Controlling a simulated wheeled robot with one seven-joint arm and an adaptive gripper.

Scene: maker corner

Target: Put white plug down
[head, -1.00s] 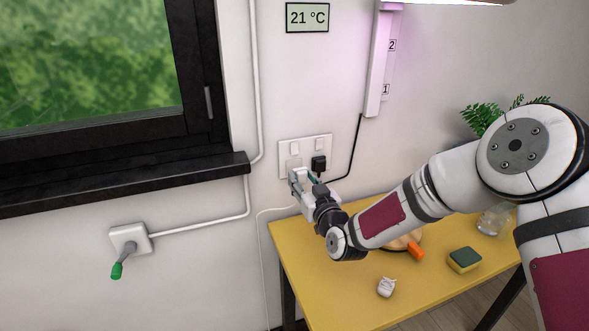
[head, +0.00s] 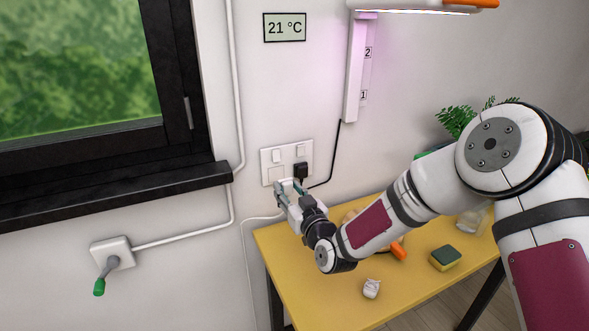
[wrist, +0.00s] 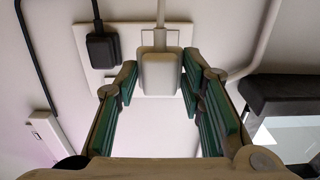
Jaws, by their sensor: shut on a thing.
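The white plug (wrist: 160,72) sits between the fingertips in the wrist view. My gripper (wrist: 160,82) is shut on it. In the head view my gripper (head: 290,188) is just in front of and below the lower left part of the wall socket plate (head: 306,152), above the table's back left corner. The plug is mostly hidden by the fingers there. The lower left socket shows bare, and the plug looks apart from it. A white cord (head: 245,240) hangs down beside the table.
A black plug (head: 300,170) is in the right socket. The table's front left is clear. A dark window sill (head: 120,200) juts out at left.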

